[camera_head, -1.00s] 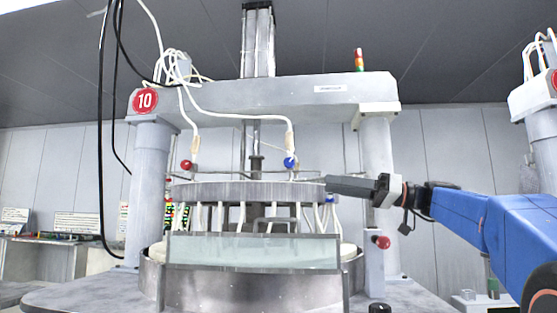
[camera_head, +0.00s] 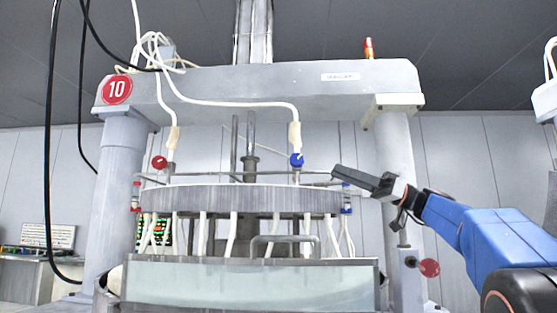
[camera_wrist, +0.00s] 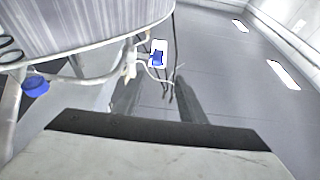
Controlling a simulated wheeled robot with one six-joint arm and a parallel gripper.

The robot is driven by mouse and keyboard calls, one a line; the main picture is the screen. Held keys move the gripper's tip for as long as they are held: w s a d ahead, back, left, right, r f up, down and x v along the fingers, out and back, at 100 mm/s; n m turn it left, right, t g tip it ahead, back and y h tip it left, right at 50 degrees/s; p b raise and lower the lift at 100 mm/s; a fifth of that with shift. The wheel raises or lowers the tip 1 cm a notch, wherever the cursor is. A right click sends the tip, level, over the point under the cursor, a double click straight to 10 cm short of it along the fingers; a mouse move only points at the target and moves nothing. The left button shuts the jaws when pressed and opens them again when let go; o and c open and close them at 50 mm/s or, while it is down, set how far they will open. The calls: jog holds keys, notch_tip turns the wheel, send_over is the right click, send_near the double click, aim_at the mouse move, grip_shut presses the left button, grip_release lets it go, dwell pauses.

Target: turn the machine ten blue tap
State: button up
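Machine ten carries a red round "10" sign (camera_head: 117,90) at its upper left. Its blue tap (camera_head: 296,160) sits on a pipe above the round ridged platen (camera_head: 245,199), below a white hose. A blue tap also shows at the left of the wrist view (camera_wrist: 35,85). My gripper (camera_head: 338,171) is right of the blue tap, near the platen's right rim, and appears apart from the tap. In the wrist view its two dark fingers (camera_wrist: 158,95) stand apart with a gap between them and nothing held.
A red tap (camera_head: 160,162) is on the left pipe. A small blue fitting (camera_wrist: 158,58) is ahead in the wrist view. The right column (camera_head: 397,160), a red knob (camera_head: 429,267) and a clear front guard (camera_head: 250,284) surround the work area.

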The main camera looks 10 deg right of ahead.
aim_at(292, 155)
jog(key=x, duration=1.7)
jog(key=shift+w+a+r, duration=0.15)
jog(key=shift+w+a, duration=0.1)
jog(key=shift+w, duration=0.2)
grip_shut()
